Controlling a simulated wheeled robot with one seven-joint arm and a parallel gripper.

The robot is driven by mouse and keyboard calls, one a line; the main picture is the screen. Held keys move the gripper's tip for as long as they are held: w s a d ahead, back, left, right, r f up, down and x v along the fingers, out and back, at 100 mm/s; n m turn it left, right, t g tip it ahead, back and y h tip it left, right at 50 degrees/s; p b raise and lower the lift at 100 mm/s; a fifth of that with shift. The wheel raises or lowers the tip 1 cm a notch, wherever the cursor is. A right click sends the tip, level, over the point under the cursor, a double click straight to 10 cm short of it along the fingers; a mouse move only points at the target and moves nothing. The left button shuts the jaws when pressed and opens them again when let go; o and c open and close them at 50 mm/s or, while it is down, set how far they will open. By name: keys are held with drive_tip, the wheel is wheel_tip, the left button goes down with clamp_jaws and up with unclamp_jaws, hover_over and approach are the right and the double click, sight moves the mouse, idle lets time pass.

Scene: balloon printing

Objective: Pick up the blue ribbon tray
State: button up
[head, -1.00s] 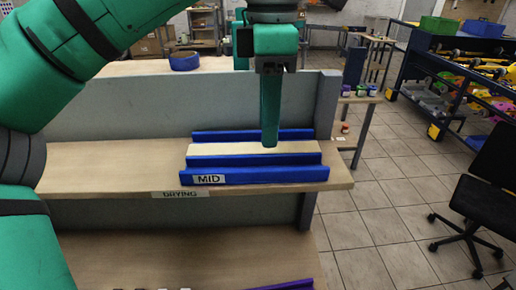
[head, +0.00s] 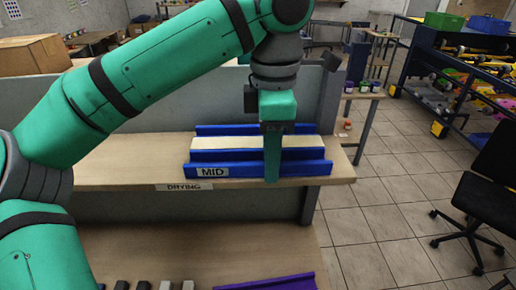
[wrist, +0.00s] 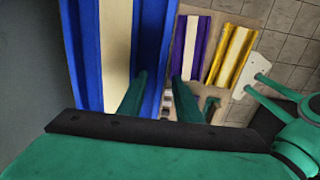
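The blue ribbon tray (head: 290,169) lies on the upper wooden shelf, with a white "MID" label on its front face and a cream strip along its middle. It also fills the left of the wrist view (wrist: 85,60). My gripper (head: 271,180) points down at the tray's front side, right of its middle. In the wrist view my gripper (wrist: 160,77) is open, its two fingers apart, with the tray's front blue wall seen between them. I cannot tell whether either finger touches the wall. The fingertips' depth is unclear.
The shelf (head: 110,175) is clear to the left of the tray. A purple tray (head: 275,283) is on the lower level, and a yellow tray (wrist: 231,55) shows beside it in the wrist view. A grey side panel (head: 328,100) stands at the right. A black chair (head: 490,180) is farther right.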

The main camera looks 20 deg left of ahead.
clamp_jaws()
drive_tip(key=shift+r, duration=0.15)
